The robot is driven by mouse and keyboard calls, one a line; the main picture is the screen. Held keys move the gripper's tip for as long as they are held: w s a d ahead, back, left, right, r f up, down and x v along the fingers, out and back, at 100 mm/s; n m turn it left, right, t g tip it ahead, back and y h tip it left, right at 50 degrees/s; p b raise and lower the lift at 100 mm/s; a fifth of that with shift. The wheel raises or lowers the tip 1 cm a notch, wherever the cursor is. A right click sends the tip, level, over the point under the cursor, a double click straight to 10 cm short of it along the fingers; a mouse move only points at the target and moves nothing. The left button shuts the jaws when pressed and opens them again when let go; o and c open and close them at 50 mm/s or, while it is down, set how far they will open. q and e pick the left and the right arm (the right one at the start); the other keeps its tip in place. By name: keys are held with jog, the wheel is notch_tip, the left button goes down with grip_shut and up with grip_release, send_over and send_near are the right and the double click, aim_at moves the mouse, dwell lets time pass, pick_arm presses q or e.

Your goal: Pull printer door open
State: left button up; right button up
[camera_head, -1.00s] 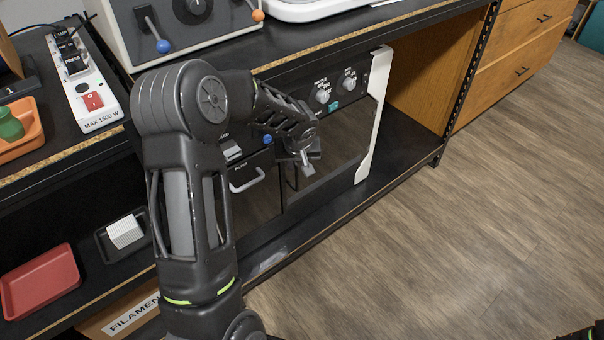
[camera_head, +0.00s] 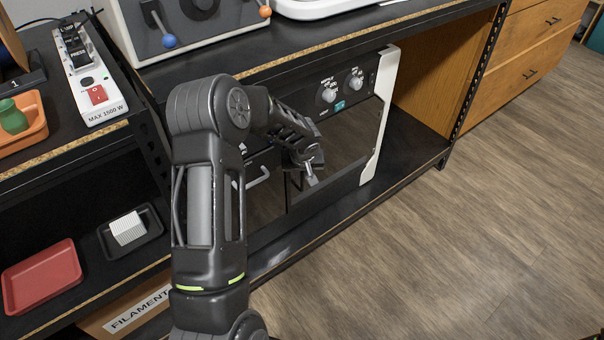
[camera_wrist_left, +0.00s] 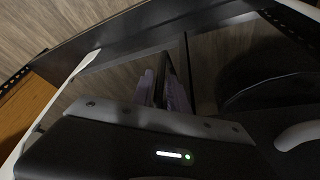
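The printer (camera_head: 341,125) is a dark box under the worktop, with two knobs and a white right side edge. Its dark, glossy door (camera_head: 345,157) looks closed. My left gripper (camera_head: 311,177) is in front of the door's left part. In the left wrist view, the two greyish fingers (camera_wrist_left: 165,92) point at the dark glossy surface, close together. A dark strip shows between them; I cannot tell whether they hold it. A pale curved handle (camera_head: 258,178) on the neighbouring panel is left of the gripper, and it also shows in the wrist view (camera_wrist_left: 297,135). My right gripper is out of view.
The lower shelf (camera_head: 400,155) runs in front of the printer, with an empty bay to its right. A perforated black post (camera_head: 478,85) and wooden drawers (camera_head: 530,50) stand further right. A red tray (camera_head: 42,278) lies at lower left. The wooden floor (camera_head: 430,250) is clear.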

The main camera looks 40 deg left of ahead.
pick_arm(q)
jog(key=shift+c, duration=0.6)
grip_shut()
jog(key=shift+w, duration=0.1)
dwell(0.8)
